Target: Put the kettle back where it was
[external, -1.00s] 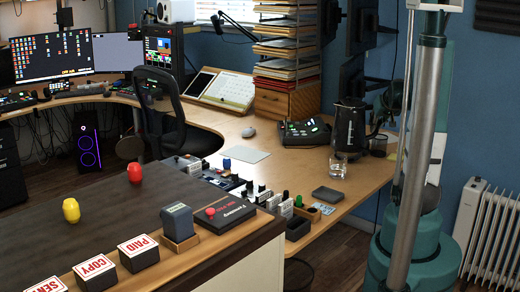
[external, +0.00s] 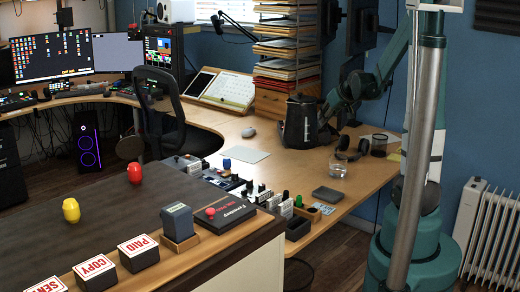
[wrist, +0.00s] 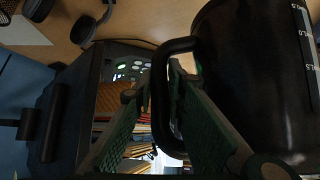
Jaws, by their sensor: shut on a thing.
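My gripper (external: 327,116) reaches in from the right at the kettle's handle side. In the wrist view the dark kettle body (wrist: 255,75) fills the right. Its looped black handle (wrist: 160,110) passes between the green fingers of my gripper (wrist: 162,75), which are shut on it.
A clear glass (external: 337,171) stands right of the kettle, near the desk's front. Headphones (external: 352,149) and a dark mesh cup (external: 379,145) are at the right end. The desk between mouse and glass is fairly clear.

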